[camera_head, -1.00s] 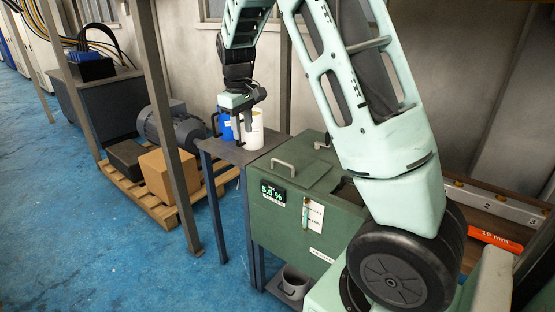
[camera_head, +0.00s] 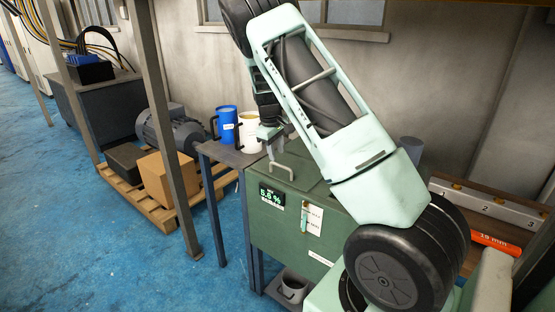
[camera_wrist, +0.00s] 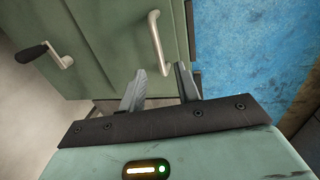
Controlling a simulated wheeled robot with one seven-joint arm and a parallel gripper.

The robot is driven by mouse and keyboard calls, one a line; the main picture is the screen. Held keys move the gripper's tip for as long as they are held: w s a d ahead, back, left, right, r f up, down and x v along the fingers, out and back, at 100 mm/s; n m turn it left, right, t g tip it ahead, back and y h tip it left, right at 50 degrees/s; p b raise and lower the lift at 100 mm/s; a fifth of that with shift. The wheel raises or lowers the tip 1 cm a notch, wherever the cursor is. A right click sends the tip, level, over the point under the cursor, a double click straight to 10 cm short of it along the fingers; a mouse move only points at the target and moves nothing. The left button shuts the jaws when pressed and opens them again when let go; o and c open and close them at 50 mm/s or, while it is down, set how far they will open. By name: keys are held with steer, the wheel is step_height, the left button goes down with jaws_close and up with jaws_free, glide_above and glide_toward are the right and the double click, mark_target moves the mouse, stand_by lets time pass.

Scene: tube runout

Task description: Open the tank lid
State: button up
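The green tank (camera_head: 290,225) stands at the centre of the head view, with its lid (camera_head: 308,178) lying closed on top. A pale bar handle (camera_head: 281,172) stands up from the lid. In the wrist view, the lid (camera_wrist: 110,40) and its handle (camera_wrist: 158,42) lie beyond my fingertips. My gripper (camera_wrist: 160,70) is open and empty, its two grey fingers spread. The handle is ahead of the gap between them, apparently not held. In the head view, my gripper (camera_head: 274,151) hangs just above the handle, its fingertips partly unclear.
A blue jug (camera_head: 226,124) and a white container (camera_head: 250,132) stand on the small side table (camera_head: 222,153) left of the tank. The wrist view shows a crank (camera_wrist: 45,55) at upper left. A grey pot (camera_head: 293,287) sits below the tank. Blue floor is clear at lower left.

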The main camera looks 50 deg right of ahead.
mark_target(278, 165)
steer(key=shift+d+f, duration=0.2)
steer(key=shift+f, duration=0.9)
steer(key=shift+d+f, duration=0.2)
steer(key=shift+f, duration=0.85)
jaws_close()
steer(key=shift+d+r, duration=0.1)
